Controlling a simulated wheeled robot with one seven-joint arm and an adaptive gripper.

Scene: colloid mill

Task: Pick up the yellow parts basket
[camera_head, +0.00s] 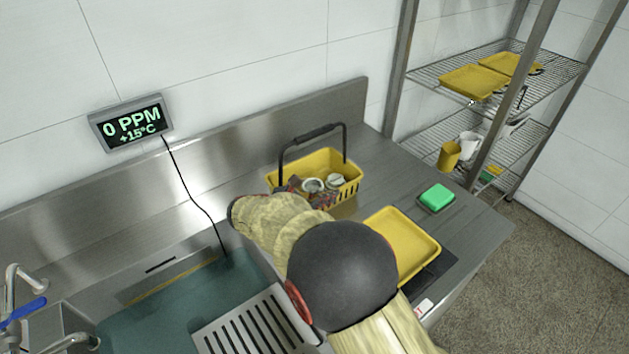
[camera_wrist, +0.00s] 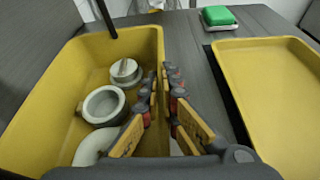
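The yellow parts basket (camera_head: 345,188) stands upright on the steel counter, its dark handle (camera_head: 312,134) raised. It holds several pale and metal fittings, and fills the left of the wrist view (camera_wrist: 52,98). My gripper (camera_head: 292,186) is at the basket's near side, partly hidden by my arm in the head view. In the wrist view the fingers (camera_wrist: 160,74) straddle the basket's right wall, one inside and one outside. The gap between them is narrow, and they look closed on the wall. The basket appears to rest on the counter.
A water-filled sink (camera_head: 180,310) with a slotted rack (camera_head: 240,335) is at left. A wire shelf rack (camera_head: 510,90) stands at right. The counter behind the tray is partly clear.

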